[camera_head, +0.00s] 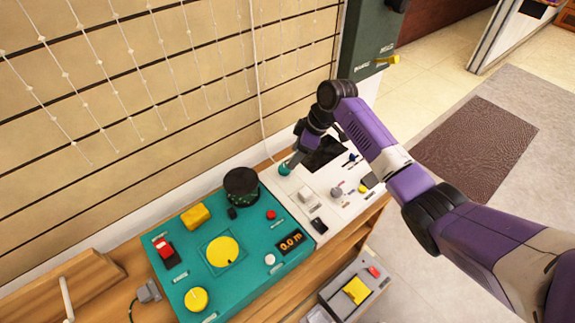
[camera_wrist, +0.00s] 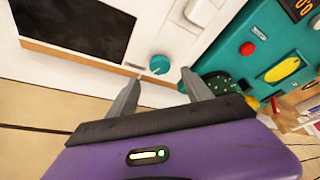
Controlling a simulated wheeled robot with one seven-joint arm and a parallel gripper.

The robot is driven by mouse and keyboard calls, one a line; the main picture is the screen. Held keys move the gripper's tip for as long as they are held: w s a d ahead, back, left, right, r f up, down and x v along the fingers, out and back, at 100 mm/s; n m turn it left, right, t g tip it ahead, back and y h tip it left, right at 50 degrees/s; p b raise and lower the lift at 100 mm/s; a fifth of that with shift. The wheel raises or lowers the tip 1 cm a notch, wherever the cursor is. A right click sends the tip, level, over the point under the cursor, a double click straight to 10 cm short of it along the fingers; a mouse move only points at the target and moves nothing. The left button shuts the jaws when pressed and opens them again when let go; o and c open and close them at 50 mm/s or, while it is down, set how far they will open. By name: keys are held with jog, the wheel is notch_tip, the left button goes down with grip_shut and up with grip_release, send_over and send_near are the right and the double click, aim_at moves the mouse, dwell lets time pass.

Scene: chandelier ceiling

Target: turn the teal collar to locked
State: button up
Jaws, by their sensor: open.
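The teal collar (camera_head: 284,169) is a small round knob at the back left corner of the white panel (camera_head: 345,205). It also shows in the wrist view (camera_wrist: 159,65), near a dark screen, with a small pale mark on its face. My gripper (camera_wrist: 160,78) is open and empty. Its fingertips spread to either side of the collar in that view, and the collar shows just beyond them, clear of both. In the head view my gripper (camera_head: 292,160) is right above the collar and partly covers the area. I cannot tell whether a finger touches it or which setting it is at.
A teal panel (camera_head: 260,232) with yellow knobs, a red switch and a dark round cup (camera_head: 241,185) stands left of the white panel. The white panel bears several small controls and a dark screen (camera_head: 324,153). A slatted wall is behind. A grey box (camera_head: 352,288) sits lower in front.

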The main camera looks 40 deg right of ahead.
aim_at(285, 168)
jog(key=x, duration=0.6)
jog(key=shift+w+a+f, duration=0.1)
jog(key=shift+w+f, duration=0.05)
jog(key=shift+f, duration=0.2)
jog(key=shift+c, duration=0.5)
grip_shut()
jog(key=shift+r, duration=0.1)
